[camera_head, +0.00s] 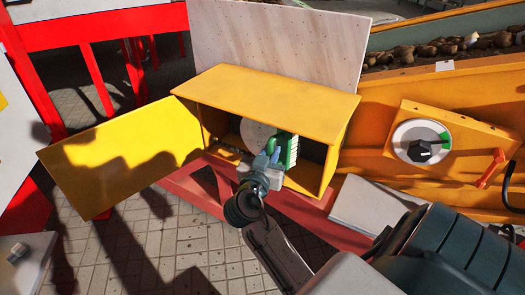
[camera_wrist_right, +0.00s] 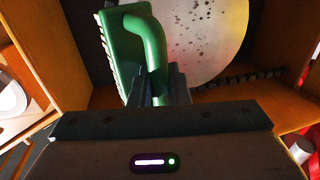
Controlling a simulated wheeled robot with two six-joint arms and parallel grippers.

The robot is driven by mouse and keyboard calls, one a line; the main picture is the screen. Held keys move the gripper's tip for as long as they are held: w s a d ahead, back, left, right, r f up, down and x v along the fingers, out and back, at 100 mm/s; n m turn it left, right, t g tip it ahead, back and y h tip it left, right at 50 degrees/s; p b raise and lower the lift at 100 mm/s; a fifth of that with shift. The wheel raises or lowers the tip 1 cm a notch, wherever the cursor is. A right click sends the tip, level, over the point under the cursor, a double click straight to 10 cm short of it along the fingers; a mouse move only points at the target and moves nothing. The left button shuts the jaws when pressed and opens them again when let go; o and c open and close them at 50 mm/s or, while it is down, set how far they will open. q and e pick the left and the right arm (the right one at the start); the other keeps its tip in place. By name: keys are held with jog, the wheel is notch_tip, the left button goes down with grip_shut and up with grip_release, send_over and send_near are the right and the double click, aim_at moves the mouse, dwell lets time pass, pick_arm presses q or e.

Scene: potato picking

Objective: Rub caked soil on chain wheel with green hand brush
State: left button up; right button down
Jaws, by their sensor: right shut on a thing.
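My right gripper (camera_head: 268,161) is shut on the handle of the green hand brush (camera_head: 289,149), inside the open front of the yellow housing. In the right wrist view the dark fingers (camera_wrist_right: 163,85) close around the curved green handle (camera_wrist_right: 152,45). The white bristles show on the brush's left edge there, on the side away from the wheel. The chain wheel (camera_wrist_right: 207,38) is a pale disc with dark soil specks, right of the brush in that view. In the head view the wheel (camera_head: 252,134) is partly hidden behind brush and gripper. Whether brush and wheel touch, I cannot tell. My left gripper is not in view.
The yellow housing (camera_head: 270,98) has walls close around my gripper, and its yellow door (camera_head: 115,158) hangs open at left. A dark chain (camera_wrist_right: 238,79) runs below the wheel. A dial (camera_head: 421,142) and red handle (camera_head: 491,168) are at right. Tiled floor is below.

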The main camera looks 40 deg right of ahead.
jog(key=shift+s+d, duration=0.15)
jog(key=shift+s, duration=0.1)
jog(key=shift+s+a+f, duration=0.15)
jog(key=shift+a+f, duration=0.05)
jog(key=shift+a, duration=0.2)
jog(key=shift+w+a+b+v, duration=0.15)
jog(key=shift+b+v, duration=0.4)
jog(key=shift+v, duration=0.65)
jog(key=shift+w+a+b+v, duration=0.1)
jog(key=shift+w+b+v, duration=0.35)
jog(key=shift+v, duration=0.75)
jog(key=shift+s+r, duration=0.15)
jog(key=shift+s, duration=0.05)
